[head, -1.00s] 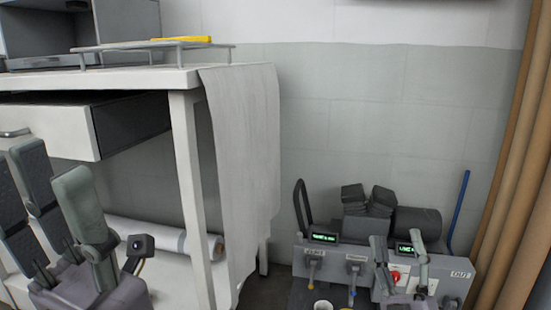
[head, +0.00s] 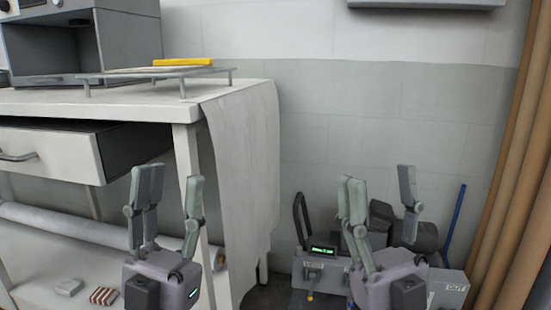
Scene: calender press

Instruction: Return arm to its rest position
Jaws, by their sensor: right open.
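My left gripper (head: 172,182) is upright in front of the white table's leg, with its grey fingers apart and nothing between them. My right gripper (head: 378,178) is upright in front of the grey calender press (head: 312,272), with its fingers spread and empty. It hides much of the press, including part of the dark roll (head: 428,236). The press's green display (head: 322,250) shows to the left of the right gripper. Both grippers appear clear of the things behind them.
A white table (head: 110,104) with an open drawer (head: 45,150) stands at left. A wire rack (head: 105,76) with a yellow item (head: 183,62) is on top. A pale sheet (head: 245,170) hangs over its end. Brown rolls (head: 515,200) stand at right.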

